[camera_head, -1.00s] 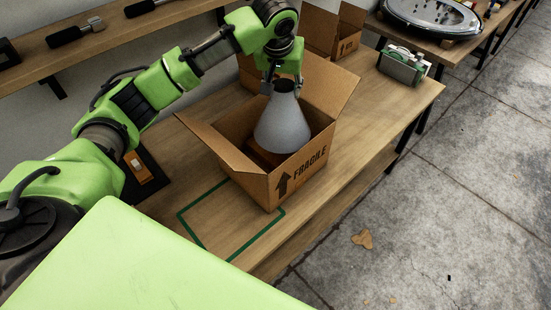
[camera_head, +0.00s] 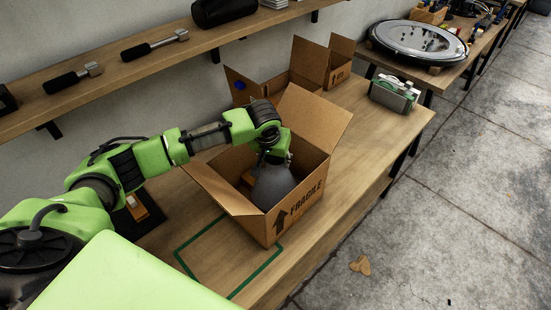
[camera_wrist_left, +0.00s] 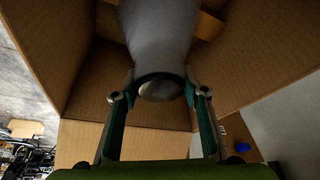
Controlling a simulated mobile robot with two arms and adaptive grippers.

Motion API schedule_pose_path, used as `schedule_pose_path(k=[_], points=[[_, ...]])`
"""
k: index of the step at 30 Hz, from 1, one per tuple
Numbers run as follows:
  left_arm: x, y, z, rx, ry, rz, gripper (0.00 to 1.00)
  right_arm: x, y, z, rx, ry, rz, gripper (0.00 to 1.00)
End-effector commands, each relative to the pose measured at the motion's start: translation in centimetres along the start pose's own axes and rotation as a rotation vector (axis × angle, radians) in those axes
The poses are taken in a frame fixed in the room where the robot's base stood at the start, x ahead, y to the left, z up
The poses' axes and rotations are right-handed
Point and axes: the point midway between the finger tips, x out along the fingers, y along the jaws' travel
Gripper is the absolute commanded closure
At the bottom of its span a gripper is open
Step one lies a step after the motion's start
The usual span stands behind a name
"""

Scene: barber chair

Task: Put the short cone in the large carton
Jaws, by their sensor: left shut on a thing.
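The short cone (camera_head: 271,188) is grey and sits upright, narrow end up, inside the large carton (camera_head: 293,206), an open brown box marked FRAGILE with an up arrow. My left gripper (camera_head: 274,158) reaches down into the carton from above and is shut on the cone's narrow top. In the left wrist view, the two fingers of the gripper (camera_wrist_left: 160,98) lie on either side of the cone's rim, and the cone (camera_wrist_left: 160,35) extends away between the carton walls (camera_wrist_left: 255,50). The cone's base is hidden by the carton's front wall. My right gripper is not in view.
A smaller open carton (camera_head: 340,72) stands behind. A metal bin (camera_head: 394,95) is at the table's right end. A green outline (camera_head: 256,272) marks bare table in front of the carton. A shelf with dark-handled tools (camera_head: 150,46) runs along the wall.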

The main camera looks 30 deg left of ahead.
Motion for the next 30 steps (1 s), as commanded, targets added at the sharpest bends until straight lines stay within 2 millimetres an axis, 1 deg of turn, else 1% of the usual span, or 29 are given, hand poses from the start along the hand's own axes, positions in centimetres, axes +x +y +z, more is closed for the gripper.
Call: schedule_pose_path(k=[3, 12, 13, 15, 26, 29, 30], points=[[0.4, 0.1, 0.1, 0.0, 0.004, 0.002, 1.0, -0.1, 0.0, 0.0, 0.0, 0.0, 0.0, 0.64], [0.6, 0.1, 0.2, 0.0, 0.002, 0.002, 1.0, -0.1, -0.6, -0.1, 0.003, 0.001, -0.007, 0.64], [0.7, 0.0, 0.3, 0.0, 0.0, 0.001, 0.57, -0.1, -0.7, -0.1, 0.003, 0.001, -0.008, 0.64], [0.7, 0.0, 0.3, 0.0, 0.001, 0.001, 0.43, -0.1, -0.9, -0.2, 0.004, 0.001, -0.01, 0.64], [0.5, 0.0, 0.1, 0.0, 0.002, 0.001, 0.43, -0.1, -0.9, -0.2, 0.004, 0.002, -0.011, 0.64], [-0.3, 0.0, 0.1, 0.0, 0.002, 0.001, 0.43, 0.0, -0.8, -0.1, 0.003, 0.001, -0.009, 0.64], [-0.9, 0.0, 0.1, 0.0, 0.004, 0.002, 0.43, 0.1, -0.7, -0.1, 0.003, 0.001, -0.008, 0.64]])
